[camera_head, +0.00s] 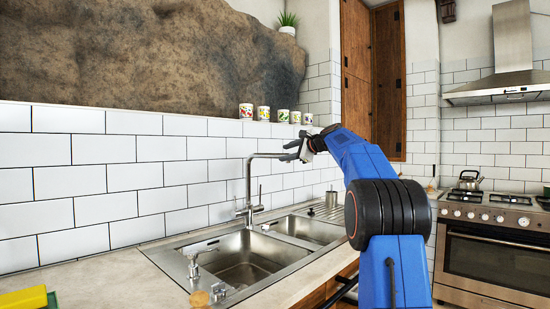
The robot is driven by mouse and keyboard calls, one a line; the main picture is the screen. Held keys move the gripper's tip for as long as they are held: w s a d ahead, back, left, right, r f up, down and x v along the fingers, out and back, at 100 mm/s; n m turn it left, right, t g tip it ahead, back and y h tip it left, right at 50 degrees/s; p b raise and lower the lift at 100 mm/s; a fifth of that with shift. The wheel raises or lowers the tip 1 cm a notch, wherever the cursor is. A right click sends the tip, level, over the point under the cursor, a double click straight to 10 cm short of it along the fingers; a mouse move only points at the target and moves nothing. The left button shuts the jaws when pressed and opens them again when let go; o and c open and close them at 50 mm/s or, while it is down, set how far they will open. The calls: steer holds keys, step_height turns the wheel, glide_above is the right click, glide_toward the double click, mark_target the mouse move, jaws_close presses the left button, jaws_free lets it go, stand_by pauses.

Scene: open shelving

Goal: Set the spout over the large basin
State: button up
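The tap's spout (268,155) is a thin metal arm. It runs level to the right from the top of an upright pipe behind the sink. My gripper (288,151) is at the spout's outer end, its dark fingers pointing left. The fingers overlap the spout end in the picture, and I cannot tell if they are closed on it or only beside it. The large basin (240,262) is the nearer left bowl of the steel sink. The smaller basin (310,230) lies farther right, behind my blue arm's side.
The tap's lever (266,226) and base stand at the sink's back edge. A tiled wall (110,180) rises close behind, with several patterned cups (264,113) on its ledge. A soap pump (193,264) stands front left. A kettle (470,180) sits on the stove at right.

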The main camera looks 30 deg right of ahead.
mark_target(275, 156)
steer(key=x, duration=0.8)
steer(key=shift+w, duration=0.1)
jaws_close()
